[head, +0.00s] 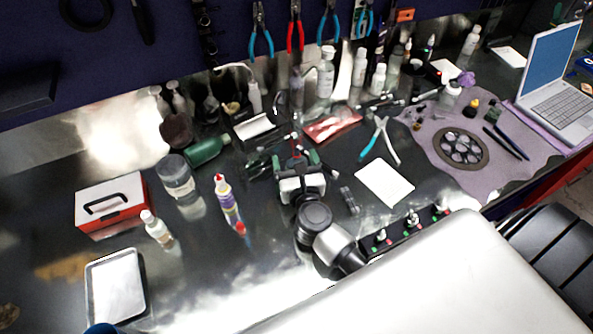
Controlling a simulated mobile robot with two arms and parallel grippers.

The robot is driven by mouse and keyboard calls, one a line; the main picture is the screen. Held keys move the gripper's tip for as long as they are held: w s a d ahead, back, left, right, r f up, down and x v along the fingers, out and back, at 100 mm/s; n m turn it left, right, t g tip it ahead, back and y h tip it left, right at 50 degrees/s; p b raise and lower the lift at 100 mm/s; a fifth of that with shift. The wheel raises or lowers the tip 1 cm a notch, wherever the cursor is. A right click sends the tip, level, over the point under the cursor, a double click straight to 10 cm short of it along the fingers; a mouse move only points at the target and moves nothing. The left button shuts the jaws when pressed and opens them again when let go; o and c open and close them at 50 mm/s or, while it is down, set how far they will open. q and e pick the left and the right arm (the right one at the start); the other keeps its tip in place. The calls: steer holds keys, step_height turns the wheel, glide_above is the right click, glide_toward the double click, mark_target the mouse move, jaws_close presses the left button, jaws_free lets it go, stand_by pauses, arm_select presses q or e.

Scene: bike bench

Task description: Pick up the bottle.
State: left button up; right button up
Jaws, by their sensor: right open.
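Several bottles stand on the shiny metal bench, and I cannot tell which one is meant. A bottle with a purple label and red tip (228,201) stands left of my right gripper. A small white-capped bottle (157,229) stands further left. A green bottle (207,152) lies on its side behind them. A tall clear bottle with a white cap (326,75) stands at the back with several white bottles (359,68). My right gripper (295,160) is open above the middle of the bench, apart from these bottles.
A red and white box (110,202), a grey jar (177,180) and a white tray (116,287) are at the left. Pliers (380,140) and a white sheet (384,182) lie right of my gripper. A laptop (556,90) and purple mat (480,183) are at the right.

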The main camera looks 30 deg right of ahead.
mark_target(297, 156)
steer(key=shift+c, duration=0.8)
steer(key=c, duration=0.9)
steer(key=shift+r, duration=0.1)
step_height(297, 156, up, 4)
steer(key=shift+r+p, duration=0.2)
steer(key=shift+p, duration=0.6)
steer(key=s+d+r, duration=0.6)
steer(key=d, duration=0.3)
steer(key=shift+s+d+r+p, duration=0.25)
steer(key=shift+d+p, duration=0.1)
steer(key=shift+d, duration=0.05)
